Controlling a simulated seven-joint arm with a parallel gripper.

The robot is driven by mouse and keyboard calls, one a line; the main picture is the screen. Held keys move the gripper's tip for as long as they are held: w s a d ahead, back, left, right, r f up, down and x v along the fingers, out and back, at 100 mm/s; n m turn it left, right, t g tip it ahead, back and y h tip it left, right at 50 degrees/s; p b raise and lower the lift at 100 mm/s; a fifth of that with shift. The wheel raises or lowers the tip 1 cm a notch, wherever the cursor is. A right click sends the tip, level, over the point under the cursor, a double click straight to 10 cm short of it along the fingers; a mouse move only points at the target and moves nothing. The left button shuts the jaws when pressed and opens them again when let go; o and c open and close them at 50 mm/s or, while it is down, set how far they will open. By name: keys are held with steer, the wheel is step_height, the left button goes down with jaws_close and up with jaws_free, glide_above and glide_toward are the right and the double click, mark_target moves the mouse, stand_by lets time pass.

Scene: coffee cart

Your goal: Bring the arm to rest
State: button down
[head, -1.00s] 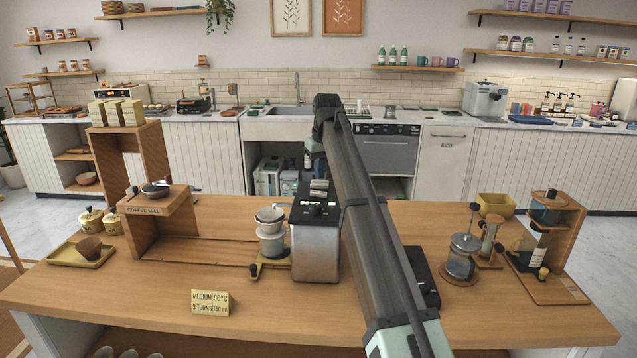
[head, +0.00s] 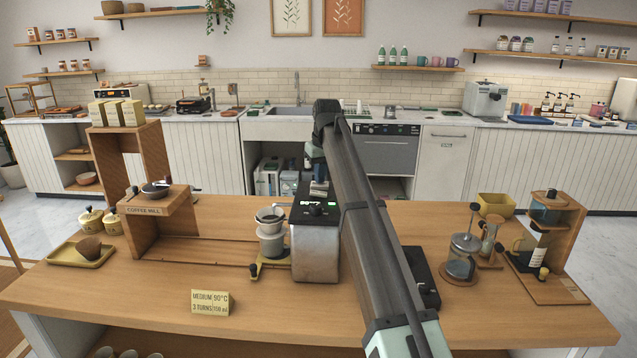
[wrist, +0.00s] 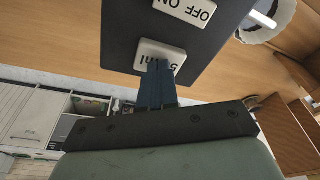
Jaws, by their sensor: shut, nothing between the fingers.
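My gripper (head: 319,184) is shut and empty, pointing down at the back of the black top of a steel dispenser (head: 316,252). In the wrist view, the dark blue fingers (wrist: 158,68) meet the near edge of a white button (wrist: 163,55) marked "5 ml", as far as it reads. I cannot tell whether they touch or press it. A second white button (wrist: 185,10) marked "OFF ON" lies beyond it. My arm crosses the head view from lower right to the middle and hides part of the counter.
A white dripper (head: 270,217) on its stand is close left of the dispenser. The wooden coffee mill (head: 160,205) stands farther left. A French press (head: 461,258) and a wooden stand with a bottle (head: 553,232) are at right. The front counter is mostly clear around the sign (head: 211,302).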

steer(key=shift+r, duration=0.9)
stand_by(1.4)
